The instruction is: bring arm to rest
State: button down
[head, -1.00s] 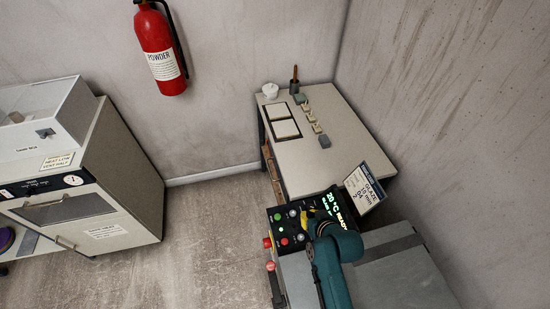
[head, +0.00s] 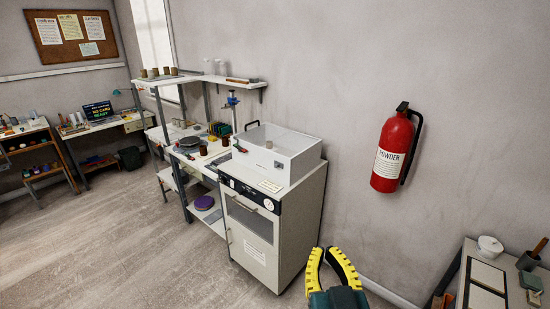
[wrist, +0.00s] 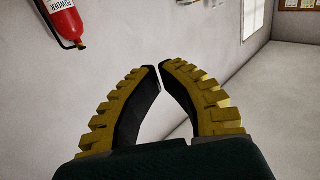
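My gripper (head: 326,250) is at the bottom of the head view, raised in front of the bare wall, with its yellow ribbed fingers pointing up. In the wrist view my gripper (wrist: 158,66) has its curved fingertips almost meeting, with only a sliver between them. Nothing is held, and wall shows through the space between the fingers. The fingers touch nothing that I can see. The rest of my arm is out of view below the head picture.
A white-topped cabinet (head: 265,225) stands left of my gripper. A red fire extinguisher (head: 394,150) hangs on the wall to the right. A small table with a white pot (head: 490,246) is at lower right. Open floor (head: 130,240) lies to the left.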

jog(key=s+a+r+t+p, duration=0.1)
jog(key=s+a+r+t, duration=0.1)
jog(key=s+r, duration=0.55)
jog(key=s+a+r+t+p, duration=0.1)
jog(key=s+a+r+t, duration=0.3)
jog(key=r, duration=0.7)
notch_tip(320, 180, up, 17)
jog(key=d+g+p, duration=0.1)
jog(key=p, duration=1.6)
jog(key=shift+g+y, duration=0.3)
jog(key=shift+s+d+r, duration=0.1)
jog(key=shift+s, duration=0.05)
